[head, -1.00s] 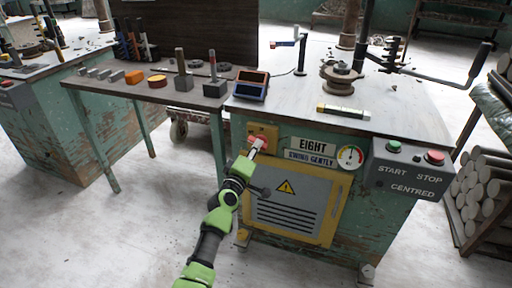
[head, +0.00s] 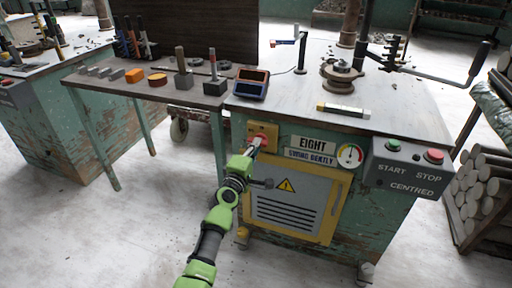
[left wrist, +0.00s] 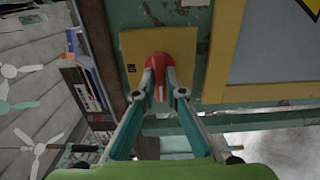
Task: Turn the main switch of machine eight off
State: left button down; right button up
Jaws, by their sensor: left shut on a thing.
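The machine with the sign EIGHT (head: 311,145) is a green, worn cabinet with a grey top. Its main switch is a red handle (head: 263,137) on a yellow plate (head: 273,129) at the upper left of the front. In the left wrist view the red handle (left wrist: 172,62) stands out from the yellow plate (left wrist: 134,42). My left gripper (head: 257,143) is at the switch, its fingertips (left wrist: 160,92) shut on the red handle from both sides. The fingers partly hide the handle, and I cannot tell its exact angle. My right gripper is not in view.
A grey START/STOP box (head: 408,172) sits at the front right corner, with a gauge (head: 350,155) to its left. A yellow-framed vent panel (head: 288,208) is below the switch. A side table (head: 150,93) with tools adjoins on the left. The floor in front is clear.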

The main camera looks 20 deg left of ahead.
pick_arm(q)
jog(key=c, duration=2.1)
grip_release()
jog(key=shift+s, duration=0.1)
jog(key=s, duration=1.2)
jog(key=shift+a, duration=0.25)
jog(key=shift+w, duration=0.1)
